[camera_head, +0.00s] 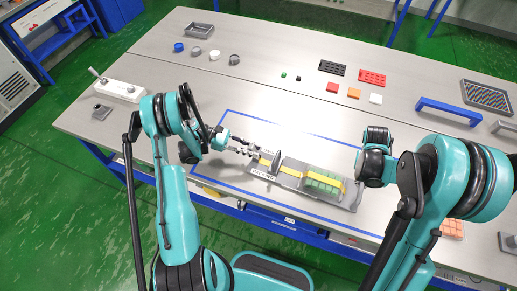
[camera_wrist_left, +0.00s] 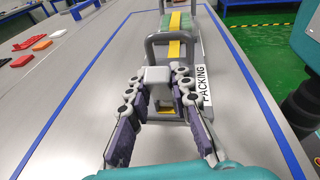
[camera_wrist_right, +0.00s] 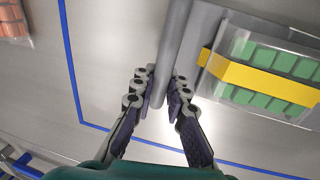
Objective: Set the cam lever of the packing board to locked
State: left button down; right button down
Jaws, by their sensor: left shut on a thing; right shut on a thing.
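The grey packing board (camera_head: 290,180) lies inside the blue outline near the table's front edge, its PACKING label (camera_wrist_left: 203,85) facing front. A yellow strap (camera_head: 295,172) runs along it over a clear box of green blocks (camera_head: 322,182). My left gripper (camera_head: 252,153) is at the board's left end. In the left wrist view its fingers (camera_wrist_left: 160,100) are shut on a grey block (camera_wrist_left: 157,76), apparently the cam lever, in front of a grey arch. My right gripper (camera_wrist_right: 160,92) is shut on a grey bar (camera_wrist_right: 177,50) at the board's right end. The lever's setting is unclear.
A white lever box (camera_head: 120,90) stands at the left. Several caps (camera_head: 214,56), red and orange pieces (camera_head: 353,93), trays (camera_head: 487,97) and a blue handle (camera_head: 448,110) lie toward the back and right.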

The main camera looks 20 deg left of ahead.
aim_at(251, 146)
pick_arm(q)
jog(key=c, duration=1.3)
grip_release()
notch_tip(251, 146, up, 10)
